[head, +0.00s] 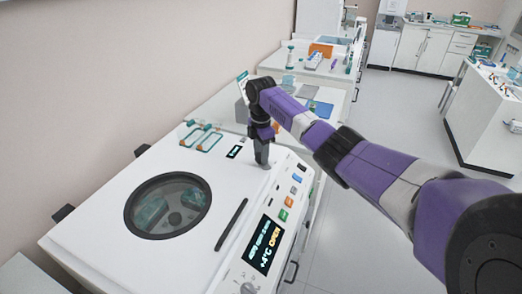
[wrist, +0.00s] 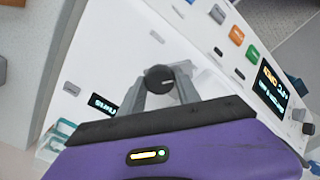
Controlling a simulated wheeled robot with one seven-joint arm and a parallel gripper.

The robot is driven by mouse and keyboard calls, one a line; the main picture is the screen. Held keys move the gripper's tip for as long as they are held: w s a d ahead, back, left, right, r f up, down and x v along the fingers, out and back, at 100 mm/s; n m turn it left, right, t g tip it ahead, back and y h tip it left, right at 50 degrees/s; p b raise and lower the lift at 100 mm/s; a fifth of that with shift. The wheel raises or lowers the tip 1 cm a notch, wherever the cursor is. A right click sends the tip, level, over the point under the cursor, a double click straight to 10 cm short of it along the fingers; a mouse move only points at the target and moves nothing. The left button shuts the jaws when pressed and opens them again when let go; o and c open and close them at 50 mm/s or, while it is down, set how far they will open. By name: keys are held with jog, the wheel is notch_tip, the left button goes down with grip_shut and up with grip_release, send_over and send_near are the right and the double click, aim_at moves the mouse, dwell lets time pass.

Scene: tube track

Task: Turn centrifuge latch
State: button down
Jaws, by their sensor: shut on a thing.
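The white centrifuge (head: 95,238) fills the lower left of the head view, with a round dark-rimmed window (head: 168,206) in its closed-looking lid and a long black handle (head: 231,224). The latch is a dark round knob (wrist: 159,78) with a small pale mark, seen in the wrist view. My gripper (wrist: 160,82) is shut on this latch, one grey finger on each side. In the head view my gripper (head: 262,163) points down at the far right part of the centrifuge top and hides the latch there.
A display panel (head: 266,245) and a row of coloured buttons (head: 284,215) run along the centrifuge's right edge. Benches with lab items stand farther back. The floor to the right (head: 350,240) is clear.

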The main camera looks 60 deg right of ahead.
jog(key=m+p, duration=0.1)
jog(key=m, duration=0.1)
jog(key=m+p, duration=0.1)
jog(key=m, duration=0.2)
jog(key=shift+r+m, duration=0.2)
jog(key=shift+m, duration=0.1)
jog(key=shift+m+p, duration=0.95)
jog(key=shift+m, duration=1.25)
jog(key=shift+d, duration=0.1)
jog(key=c, duration=0.9)
grip_release()
jog(key=shift+f, duration=0.1)
jog(key=shift+o, duration=0.2)
jog(key=shift+r+b, duration=0.7)
jog(key=shift+r, duration=3.2)
